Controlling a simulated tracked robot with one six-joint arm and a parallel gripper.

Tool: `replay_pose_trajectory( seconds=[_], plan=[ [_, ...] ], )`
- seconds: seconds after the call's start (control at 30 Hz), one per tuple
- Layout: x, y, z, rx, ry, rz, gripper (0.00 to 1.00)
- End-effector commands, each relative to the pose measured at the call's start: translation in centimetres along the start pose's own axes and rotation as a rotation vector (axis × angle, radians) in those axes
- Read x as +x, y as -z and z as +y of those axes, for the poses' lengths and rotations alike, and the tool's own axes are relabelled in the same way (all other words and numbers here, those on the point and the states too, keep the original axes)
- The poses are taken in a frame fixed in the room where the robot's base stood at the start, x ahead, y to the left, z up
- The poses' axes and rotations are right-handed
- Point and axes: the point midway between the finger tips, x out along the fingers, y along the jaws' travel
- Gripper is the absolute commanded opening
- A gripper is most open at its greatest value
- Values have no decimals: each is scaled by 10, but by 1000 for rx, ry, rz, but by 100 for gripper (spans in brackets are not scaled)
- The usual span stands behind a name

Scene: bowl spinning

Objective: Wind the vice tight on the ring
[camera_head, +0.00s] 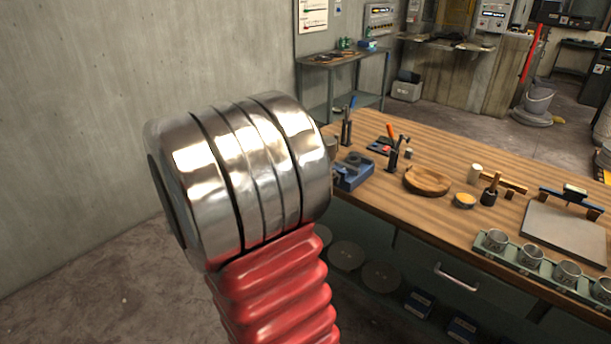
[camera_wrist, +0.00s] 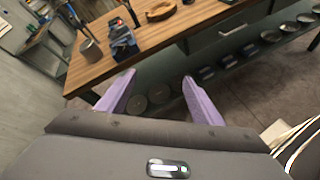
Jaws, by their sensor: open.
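The blue vice (camera_head: 352,174) sits on the workbench near its left end, just right of my arm in the head view. A dark round piece (camera_head: 354,158) that looks like the ring shows at its top; I cannot tell how firmly it is held. In the wrist view the vice (camera_wrist: 123,46) is near the bench's front edge, up and left of my gripper. My gripper (camera_wrist: 158,76) has two purple fingers spread wide with nothing between them. It is apart from the vice, in front of the bench. The vice's handle is not clear in either view.
A grey cylinder (camera_wrist: 91,50) stands left of the vice. Discs and blue boxes lie beneath. The floor in front is clear.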

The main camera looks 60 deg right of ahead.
Motion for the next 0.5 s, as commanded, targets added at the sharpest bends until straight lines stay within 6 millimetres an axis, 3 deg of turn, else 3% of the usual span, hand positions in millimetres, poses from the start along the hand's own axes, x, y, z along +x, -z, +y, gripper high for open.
replay_pose_trajectory(
  seconds=[0.5],
  plan=[
    [114,30,58,-459,-163,-315,60]
  ],
)
